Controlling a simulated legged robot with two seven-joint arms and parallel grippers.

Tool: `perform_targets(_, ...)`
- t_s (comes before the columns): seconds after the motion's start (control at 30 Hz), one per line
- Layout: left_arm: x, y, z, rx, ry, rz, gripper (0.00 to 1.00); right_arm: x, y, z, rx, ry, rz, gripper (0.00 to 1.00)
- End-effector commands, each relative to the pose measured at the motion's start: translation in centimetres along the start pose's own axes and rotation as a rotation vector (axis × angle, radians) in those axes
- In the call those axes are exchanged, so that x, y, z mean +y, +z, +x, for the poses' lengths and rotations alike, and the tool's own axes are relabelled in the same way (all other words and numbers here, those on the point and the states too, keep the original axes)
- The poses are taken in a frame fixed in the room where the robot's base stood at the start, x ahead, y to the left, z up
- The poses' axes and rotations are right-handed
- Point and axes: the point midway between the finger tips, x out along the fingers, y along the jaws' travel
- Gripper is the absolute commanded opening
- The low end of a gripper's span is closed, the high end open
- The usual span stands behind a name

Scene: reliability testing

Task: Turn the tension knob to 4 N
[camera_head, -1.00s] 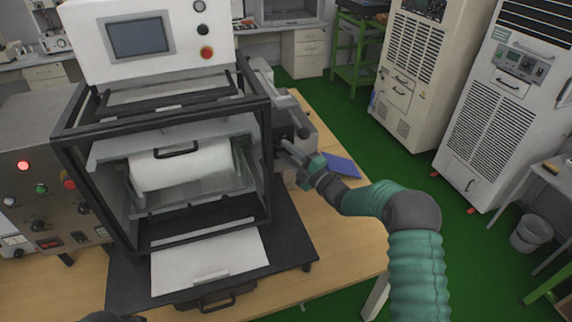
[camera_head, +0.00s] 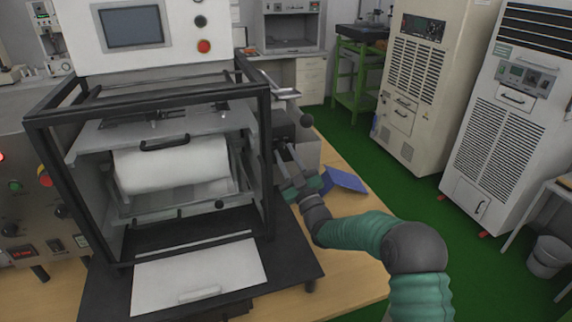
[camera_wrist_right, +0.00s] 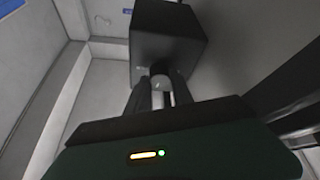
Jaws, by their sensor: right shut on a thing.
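The test machine is an open black frame (camera_head: 264,160) with a white control panel (camera_head: 85,50) on top. A dark block (camera_head: 283,123) sits on its right side, and it fills the upper middle of the right wrist view (camera_wrist_right: 185,40). My right gripper (camera_head: 285,152) reaches up to this block. In the right wrist view a small round grey knob (camera_wrist_right: 160,82) projects from the block's near face, between the fingertips, and the gripper is shut on it. No scale or 4 N mark is readable. My left gripper is not in view.
A white roll (camera_head: 170,168) lies inside the frame. A grey control box (camera_head: 30,190) with buttons stands at left. A blue object (camera_head: 342,181) lies on the wooden table (camera_head: 345,250) beside my right gripper. Tall cabinets (camera_head: 430,80) stand on the green floor at right.

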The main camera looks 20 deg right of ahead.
Motion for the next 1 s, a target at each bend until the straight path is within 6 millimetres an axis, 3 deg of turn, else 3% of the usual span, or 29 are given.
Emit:
perform_targets(0.03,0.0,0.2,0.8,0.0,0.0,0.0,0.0,-0.5,1.0,-0.5,-0.017,0.008,0.028,0.0)
perform_targets(0.3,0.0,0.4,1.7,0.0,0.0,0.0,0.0,-0.6,0.9,-0.4,-0.025,0.058,0.131,0.0)
perform_targets(0.87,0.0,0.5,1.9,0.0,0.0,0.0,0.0,-0.7,0.8,-0.3,-0.028,0.073,0.165,0.0)
perform_targets(0.9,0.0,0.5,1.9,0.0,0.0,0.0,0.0,-0.7,0.8,-0.3,-0.028,0.073,0.164,0.29)
perform_targets(1.0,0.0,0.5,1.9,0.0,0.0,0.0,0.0,-0.6,0.6,-0.3,-0.025,0.074,0.164,0.42)
